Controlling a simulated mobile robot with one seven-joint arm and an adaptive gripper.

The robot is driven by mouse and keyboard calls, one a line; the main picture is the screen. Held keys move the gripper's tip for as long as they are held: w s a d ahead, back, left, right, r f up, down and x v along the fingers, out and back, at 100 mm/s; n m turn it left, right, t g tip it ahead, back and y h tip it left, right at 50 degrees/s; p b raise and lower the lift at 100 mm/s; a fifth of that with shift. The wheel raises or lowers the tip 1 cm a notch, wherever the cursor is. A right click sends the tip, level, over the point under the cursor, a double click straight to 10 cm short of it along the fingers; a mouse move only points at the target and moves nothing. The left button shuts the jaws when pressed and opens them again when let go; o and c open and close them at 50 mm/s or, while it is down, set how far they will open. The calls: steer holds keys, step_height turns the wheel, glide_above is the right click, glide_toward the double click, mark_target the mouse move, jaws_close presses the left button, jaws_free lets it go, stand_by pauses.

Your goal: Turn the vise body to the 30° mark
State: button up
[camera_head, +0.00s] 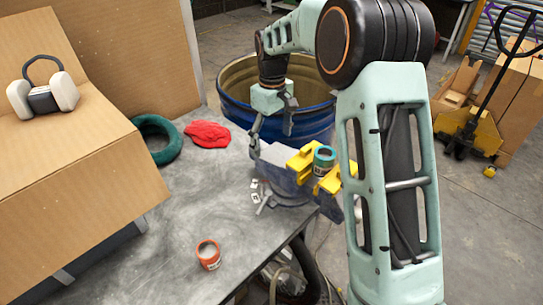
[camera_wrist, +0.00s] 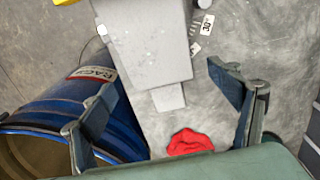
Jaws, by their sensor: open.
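The vise body (camera_head: 277,156) is grey with yellow jaws (camera_head: 328,182) and sits at the table's right edge in the head view. A teal-banded can (camera_head: 324,158) shows at the jaws. In the wrist view the vise body (camera_wrist: 145,45) runs down from the top, its narrower end between my fingers in the picture. A white 30° label (camera_wrist: 207,25) lies right of it, with tick marks alongside. My gripper (camera_head: 271,140) is open above the vise's back end; its fingers (camera_wrist: 165,100) stand on either side, with no clear contact. The vise's base is partly hidden.
A blue drum (camera_head: 315,130) stands behind the vise. A red cloth (camera_head: 207,134), a green ring (camera_head: 158,140) and an orange can (camera_head: 208,254) are on the table (camera_head: 160,255). Cardboard with a respirator-like item (camera_head: 43,97) fills the left. The table's middle is mostly clear.

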mark_target(272, 151)
step_height(272, 151, down, 7)
stand_by(0.3)
steer(key=c, duration=1.7)
